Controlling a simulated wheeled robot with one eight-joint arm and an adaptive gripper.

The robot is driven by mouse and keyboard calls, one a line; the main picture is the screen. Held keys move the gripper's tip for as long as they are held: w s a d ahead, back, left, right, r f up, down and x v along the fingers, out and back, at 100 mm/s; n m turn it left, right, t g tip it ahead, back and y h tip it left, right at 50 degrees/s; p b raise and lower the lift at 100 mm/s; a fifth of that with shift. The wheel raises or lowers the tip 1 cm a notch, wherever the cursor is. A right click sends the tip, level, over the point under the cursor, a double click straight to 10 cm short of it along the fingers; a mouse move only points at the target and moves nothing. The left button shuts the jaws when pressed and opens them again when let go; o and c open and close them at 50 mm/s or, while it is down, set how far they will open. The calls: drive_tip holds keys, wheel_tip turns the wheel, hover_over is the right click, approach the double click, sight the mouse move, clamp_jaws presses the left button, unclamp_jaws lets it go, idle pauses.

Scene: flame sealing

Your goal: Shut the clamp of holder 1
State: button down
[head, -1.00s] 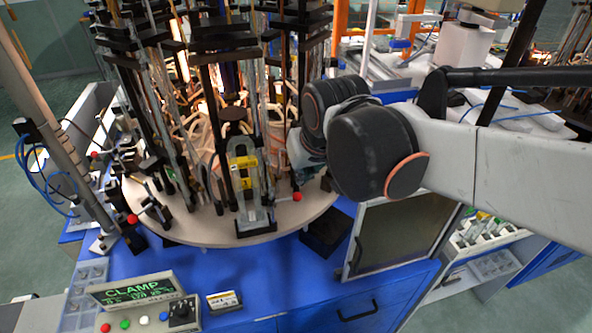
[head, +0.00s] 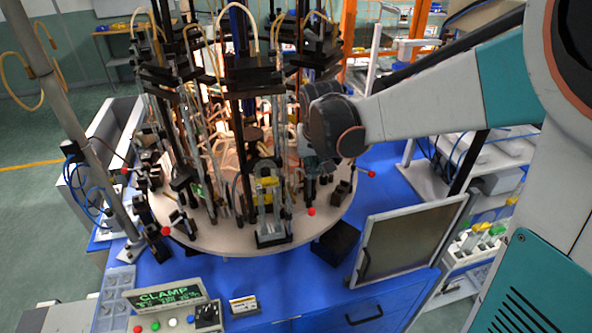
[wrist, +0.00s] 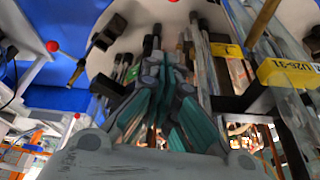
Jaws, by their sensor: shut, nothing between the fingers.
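A round pale turntable (head: 215,247) carries several upright black holders with glass tubes and clamps with red ball knobs. The front holder (head: 268,200) bears a yellow tag; which one is holder 1 I cannot read. A clamp's red knob (head: 311,211) stands at the turntable's front edge, just right of that holder. Another red knob (head: 371,174) sticks out at the right edge. My gripper (head: 314,168) is low above the right side of the turntable, partly hidden by my wrist. In the wrist view my gripper (wrist: 168,85) is shut and empty, with a red-knobbed lever (wrist: 52,46) apart from it.
A control box (head: 172,303) with a green "CLAMP" display stands front left on the blue bench. A framed dark panel (head: 408,243) stands at the front right. A yellow tag (wrist: 288,73) and glass tubes are close right of my gripper. Upright rods crowd the turntable.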

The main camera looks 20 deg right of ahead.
drive_tip(key=shift+f, duration=0.1)
wheel_tip(320, 180, down, 10)
drive_tip(key=b, duration=0.2)
drive_tip(key=shift+s, duration=0.2)
idle(0.6)
drive_tip(key=shift+s, duration=0.1)
idle(0.4)
